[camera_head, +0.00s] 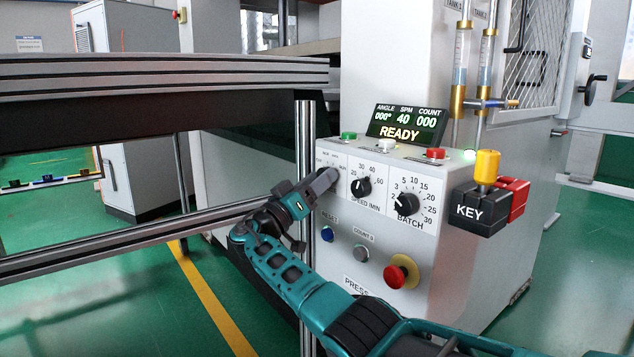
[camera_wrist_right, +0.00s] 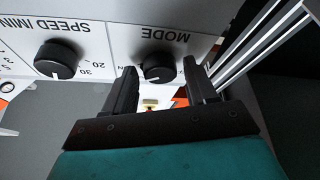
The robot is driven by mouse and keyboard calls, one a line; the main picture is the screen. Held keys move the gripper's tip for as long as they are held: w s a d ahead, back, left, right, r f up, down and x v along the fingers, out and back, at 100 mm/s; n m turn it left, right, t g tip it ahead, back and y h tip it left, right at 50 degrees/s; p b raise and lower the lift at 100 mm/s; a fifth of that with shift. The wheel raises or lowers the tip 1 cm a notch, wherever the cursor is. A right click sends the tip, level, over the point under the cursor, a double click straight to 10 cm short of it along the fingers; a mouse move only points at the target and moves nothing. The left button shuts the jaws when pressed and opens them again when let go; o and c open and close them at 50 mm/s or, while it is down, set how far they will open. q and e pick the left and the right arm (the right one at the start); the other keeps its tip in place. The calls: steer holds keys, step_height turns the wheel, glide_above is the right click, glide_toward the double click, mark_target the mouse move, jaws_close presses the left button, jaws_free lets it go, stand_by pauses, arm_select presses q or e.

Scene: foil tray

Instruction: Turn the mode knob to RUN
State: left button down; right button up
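The mode knob (camera_wrist_right: 159,68) is a round black knob on a white plate marked MODE, on the front of the control panel. My right gripper (camera_wrist_right: 159,64) is at it, with one dark finger on each side of the knob and small gaps showing, so it looks open around it. In the head view my right gripper (camera_head: 326,181) covers the knob and part of its dial plate. The small labels around the dial are too small or hidden to read, and the knob's setting cannot be told. My left gripper is not in view.
The speed knob (camera_head: 361,187) and batch knob (camera_head: 405,203) sit to the right of the mode dial. Below are a blue reset button (camera_head: 327,234) and a red mushroom button (camera_head: 395,277). The display (camera_head: 405,124) reads READY. A metal frame post (camera_head: 305,150) stands close left.

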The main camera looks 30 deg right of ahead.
steer(key=shift+o, duration=0.6)
steer(key=shift+a, duration=0.1)
steer(key=v, duration=1.2)
steer(key=shift+a+f, duration=0.2)
steer(key=shift+a, duration=0.15)
steer(key=shift+s, duration=0.15)
